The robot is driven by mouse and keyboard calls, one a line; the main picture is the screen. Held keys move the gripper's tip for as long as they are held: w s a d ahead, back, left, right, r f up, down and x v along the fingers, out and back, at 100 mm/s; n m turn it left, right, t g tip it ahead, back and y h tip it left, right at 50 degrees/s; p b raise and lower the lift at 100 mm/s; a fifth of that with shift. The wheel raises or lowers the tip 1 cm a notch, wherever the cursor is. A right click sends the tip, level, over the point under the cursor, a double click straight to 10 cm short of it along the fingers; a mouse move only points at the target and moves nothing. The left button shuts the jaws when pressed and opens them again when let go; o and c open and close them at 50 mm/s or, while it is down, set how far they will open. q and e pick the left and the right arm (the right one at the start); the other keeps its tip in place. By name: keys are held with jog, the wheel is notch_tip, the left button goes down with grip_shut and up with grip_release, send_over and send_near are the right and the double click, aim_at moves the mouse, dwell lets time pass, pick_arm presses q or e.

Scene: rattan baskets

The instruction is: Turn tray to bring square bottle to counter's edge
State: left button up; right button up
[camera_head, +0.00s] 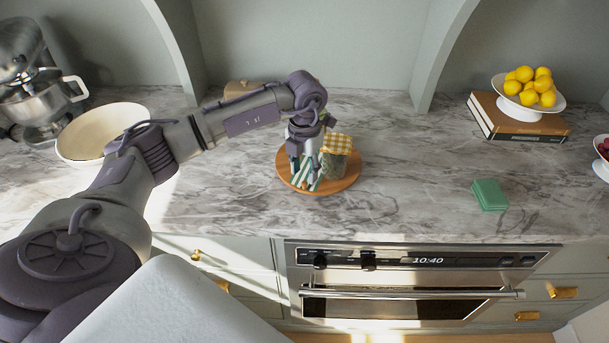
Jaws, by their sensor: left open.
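The round wooden tray (346,181) lies on the marble counter above the oven, a little back from the front edge. On its right side stands a greenish jar or bottle (335,166) with a yellow checked cover. My left gripper (307,179) points down over the tray's left and middle part, open, close beside the jar. Green and white pieces show between and around its fingers; I cannot tell exactly what they are. I cannot clearly make out a square bottle; the gripper hides part of the tray. My right gripper is not in view.
A cream bowl (82,149) and a stand mixer (38,88) are at the left. A green box (489,195) lies to the right on the counter. Books (512,123) hold a white bowl of lemons (528,88). The counter between tray and green box is clear.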

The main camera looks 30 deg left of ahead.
aim_at(305, 182)
pick_arm(q)
jog(key=shift+f+p, duration=0.35)
jog(key=shift+f, duration=1.65)
grip_shut()
